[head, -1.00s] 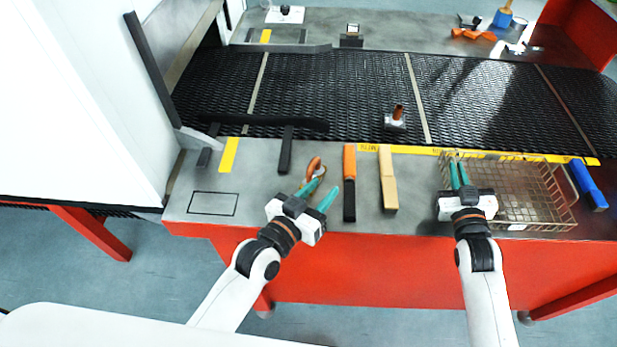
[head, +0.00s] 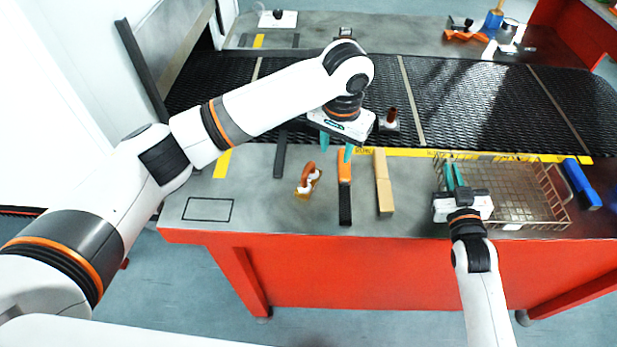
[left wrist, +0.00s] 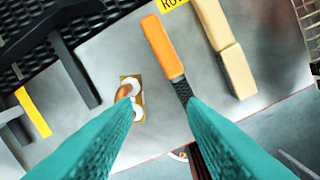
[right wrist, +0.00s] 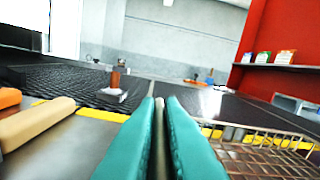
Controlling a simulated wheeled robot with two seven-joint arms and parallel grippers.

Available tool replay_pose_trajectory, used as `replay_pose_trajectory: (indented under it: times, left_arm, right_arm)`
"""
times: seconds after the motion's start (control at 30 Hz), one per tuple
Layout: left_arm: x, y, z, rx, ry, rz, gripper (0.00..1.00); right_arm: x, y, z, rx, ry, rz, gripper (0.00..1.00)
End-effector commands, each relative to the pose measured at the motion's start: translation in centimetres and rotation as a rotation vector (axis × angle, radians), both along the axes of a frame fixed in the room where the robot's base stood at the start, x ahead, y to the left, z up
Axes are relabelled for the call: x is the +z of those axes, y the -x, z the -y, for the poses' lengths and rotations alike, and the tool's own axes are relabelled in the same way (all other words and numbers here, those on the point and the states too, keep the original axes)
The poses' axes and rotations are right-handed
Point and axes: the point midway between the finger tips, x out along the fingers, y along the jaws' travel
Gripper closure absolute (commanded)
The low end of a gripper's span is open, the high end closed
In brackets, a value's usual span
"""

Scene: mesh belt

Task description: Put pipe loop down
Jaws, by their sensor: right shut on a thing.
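The pipe loop (head: 308,180), a copper-coloured loop with white round fittings on a yellowish plate, lies on the grey bench top near the front. It also shows in the left wrist view (left wrist: 130,98). My left gripper (head: 336,147) is open and empty, raised above the bench, behind and to the right of the loop. In the left wrist view its teal fingers (left wrist: 160,104) are wide apart with nothing between them. My right gripper (head: 455,178) is at the left side of the wire basket (head: 522,190), its fingers shut on what looks like the basket's edge.
An orange-and-black brush-like tool (head: 344,185) and a tan block (head: 383,183) lie right of the loop. A black bar (head: 280,155) lies to its left. An outlined rectangle (head: 208,209) at front left is empty. The mesh belt (head: 470,100) runs behind.

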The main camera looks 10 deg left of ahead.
Motion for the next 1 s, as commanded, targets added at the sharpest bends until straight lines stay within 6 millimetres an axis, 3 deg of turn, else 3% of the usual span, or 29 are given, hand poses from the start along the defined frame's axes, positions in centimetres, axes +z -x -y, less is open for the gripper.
replay_pose_trajectory:
  times: [0.13,0.27,0.5,0.77,1.0]
  left_arm:
    - [2.6,-0.6,-2.5,0.07,-0.126,-0.013,0.62]
    - [2.7,-0.7,-3.4,0.097,-0.168,-0.019,0.62]
    - [-1.3,-0.9,-4.3,0.099,-0.171,-0.021,0.62]
    - [-3.6,-0.9,-4.6,0.096,-0.168,-0.02,0.62]
    - [-6.9,-0.5,-5.4,0.097,-0.168,-0.019,0.62]
  right_arm:
    - [-0.1,0.0,0.0,0.0,0.001,-0.002,1.0]
    - [-0.1,0.0,0.0,0.0,0.001,-0.002,1.0]
    - [-0.1,0.0,0.0,0.0,0.001,-0.002,1.0]
    - [-0.1,0.0,0.0,0.0,0.001,-0.002,1.0]
    - [-0.1,0.0,0.0,0.0,0.001,-0.002,1.0]
